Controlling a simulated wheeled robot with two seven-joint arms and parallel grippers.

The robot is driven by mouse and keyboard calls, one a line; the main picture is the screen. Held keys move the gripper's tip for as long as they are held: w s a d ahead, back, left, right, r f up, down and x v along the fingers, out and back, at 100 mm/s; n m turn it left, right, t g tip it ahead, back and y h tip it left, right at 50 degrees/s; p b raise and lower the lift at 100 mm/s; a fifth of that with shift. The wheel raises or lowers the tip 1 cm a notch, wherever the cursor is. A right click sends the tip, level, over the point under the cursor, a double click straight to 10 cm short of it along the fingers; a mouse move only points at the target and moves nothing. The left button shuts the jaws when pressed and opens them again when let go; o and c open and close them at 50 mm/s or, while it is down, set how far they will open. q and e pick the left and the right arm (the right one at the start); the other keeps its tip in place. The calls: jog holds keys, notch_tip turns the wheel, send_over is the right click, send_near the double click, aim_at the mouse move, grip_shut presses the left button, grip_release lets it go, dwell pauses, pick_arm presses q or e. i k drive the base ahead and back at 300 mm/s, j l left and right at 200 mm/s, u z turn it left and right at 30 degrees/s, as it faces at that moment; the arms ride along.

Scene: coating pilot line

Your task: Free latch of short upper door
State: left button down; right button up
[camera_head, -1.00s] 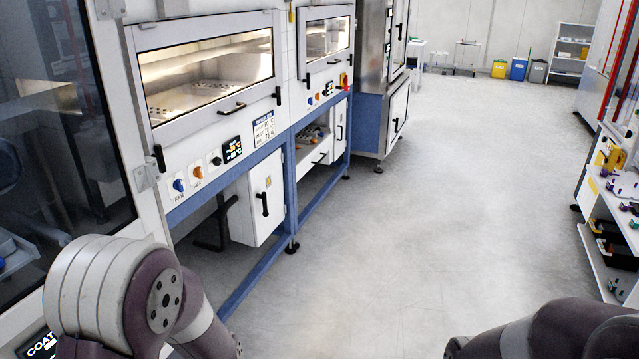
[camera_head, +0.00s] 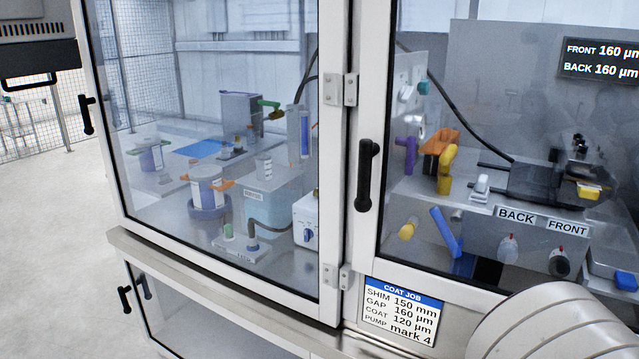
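Two glazed upper doors of a white-framed enclosure face me. The left upper door (camera_head: 334,150) has a black upright handle (camera_head: 86,114) at its left edge and hinges (camera_head: 341,90) at its right edge. The right upper door (camera_head: 367,60) has a black upright handle (camera_head: 368,175) at its left edge and runs out of view to the right. Both appear shut. I cannot tell which is the short one, nor see the state of any latch. Neither gripper is in view; only a pale link of my arm shows at lower right.
Below a steel ledge (camera_head: 225,292) is a lower glazed door with a black handle (camera_head: 124,299). A coat job label (camera_head: 400,312) is under the right door. Behind the glass stand pots, a pump and coating tools. Open floor (camera_head: 45,220) lies at left.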

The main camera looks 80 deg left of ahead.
aim_at(369, 150)
jog(key=u, duration=2.7)
